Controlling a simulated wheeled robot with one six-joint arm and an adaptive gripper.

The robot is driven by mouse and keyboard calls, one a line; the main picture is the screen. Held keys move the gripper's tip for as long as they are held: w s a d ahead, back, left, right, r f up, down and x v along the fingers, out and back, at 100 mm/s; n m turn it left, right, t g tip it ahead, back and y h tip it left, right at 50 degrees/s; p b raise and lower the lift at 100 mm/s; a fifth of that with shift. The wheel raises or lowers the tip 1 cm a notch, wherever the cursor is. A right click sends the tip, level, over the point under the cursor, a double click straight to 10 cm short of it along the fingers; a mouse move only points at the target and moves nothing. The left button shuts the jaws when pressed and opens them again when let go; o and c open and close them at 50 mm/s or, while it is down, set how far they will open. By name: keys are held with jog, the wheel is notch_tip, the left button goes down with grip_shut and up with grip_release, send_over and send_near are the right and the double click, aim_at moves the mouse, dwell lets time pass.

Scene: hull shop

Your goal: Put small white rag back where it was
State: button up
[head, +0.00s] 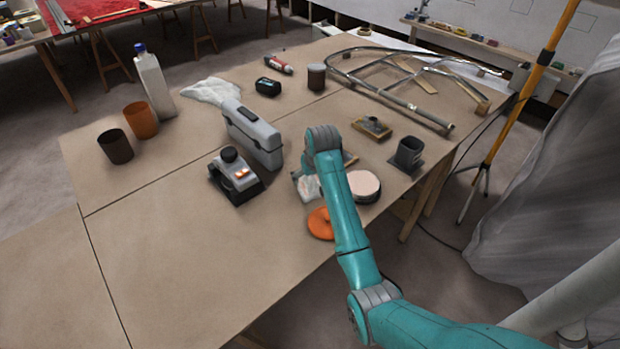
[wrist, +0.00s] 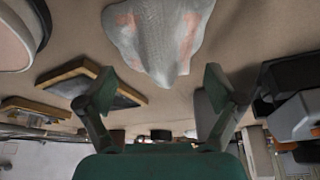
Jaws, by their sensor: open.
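A small white rag with pinkish stains (wrist: 160,38) shows in the wrist view, its pointed end toward the gap between my fingertips. In the head view, the small white rag (head: 308,188) shows beside my arm on the brown table, partly hidden by the arm. My gripper (wrist: 156,88) is open, with its two fingers apart and nothing clearly between them. I cannot tell whether the fingertips touch the rag. In the head view my gripper is hidden behind my arm.
A larger white cloth (head: 212,91) lies farther back. The table's front left (head: 170,270) is clear.

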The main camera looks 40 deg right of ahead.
aim_at(315, 192)
jog(key=v, duration=1)
jog(key=shift+s+r, duration=0.15)
jog(key=shift+r, duration=0.2)
jog(key=shift+a, duration=0.1)
